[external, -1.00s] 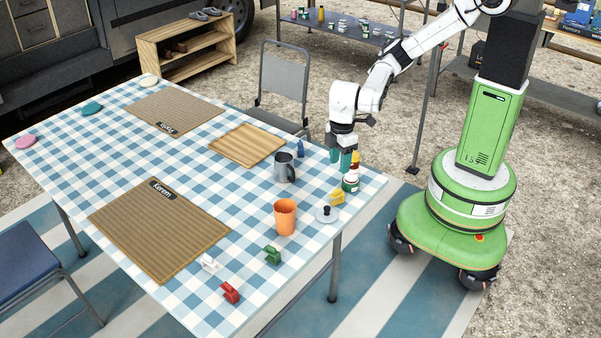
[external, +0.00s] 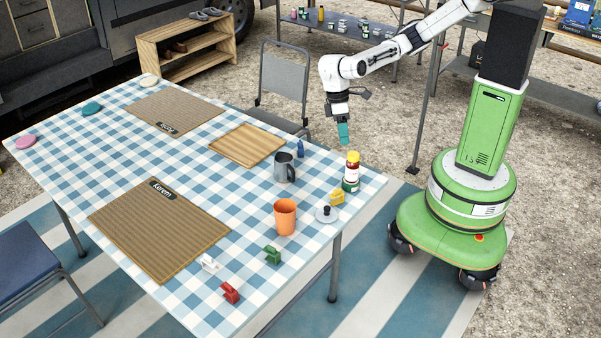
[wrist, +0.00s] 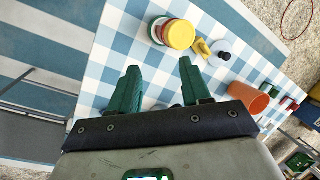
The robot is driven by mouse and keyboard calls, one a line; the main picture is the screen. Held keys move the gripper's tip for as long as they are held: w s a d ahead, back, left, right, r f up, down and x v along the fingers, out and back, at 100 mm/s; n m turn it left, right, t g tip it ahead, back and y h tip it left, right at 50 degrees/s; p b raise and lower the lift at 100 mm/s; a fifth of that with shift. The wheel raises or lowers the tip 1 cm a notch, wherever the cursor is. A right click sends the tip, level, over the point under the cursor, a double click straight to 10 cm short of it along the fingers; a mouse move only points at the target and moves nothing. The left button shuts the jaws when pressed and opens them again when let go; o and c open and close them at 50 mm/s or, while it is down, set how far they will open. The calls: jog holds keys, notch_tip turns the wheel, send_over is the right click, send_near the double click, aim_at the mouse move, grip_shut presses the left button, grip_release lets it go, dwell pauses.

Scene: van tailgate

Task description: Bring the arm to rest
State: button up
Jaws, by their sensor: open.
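My gripper (external: 343,132) has green fingers and hangs above the far right end of the table, pointing down. In the wrist view my gripper's two fingers (wrist: 158,82) are apart with nothing between them. A jar with a yellow lid (external: 352,165) stands upright on the table corner, on or in a green-and-white piece (external: 351,185). The fingers are clear of it. The jar also shows in the wrist view (wrist: 179,34), ahead of the fingertips.
The checked table (external: 110,190) holds a grey mug (external: 284,168), an orange cup (external: 285,217), a round lid with a black knob (external: 326,213), a yellow item (external: 337,196) and a wooden board (external: 247,145). A folding chair (external: 283,85) stands behind. Open ground lies right of the table.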

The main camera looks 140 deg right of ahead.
jog(key=s+a+f+n+g+h+b, duration=0.15)
jog(key=s+a+f+n, duration=0.25)
jog(key=s+a+f, duration=0.6)
jog(key=w+a+r+n+t+h+b, duration=0.1)
jog(key=a+r+n, duration=0.4)
jog(key=a, duration=0.7)
jog(key=shift+w+r+t+b, duration=0.2)
jog(key=shift+w+t+b, duration=0.15)
jog(key=shift+w+b, duration=0.25)
jog(key=shift+h, duration=0.25)
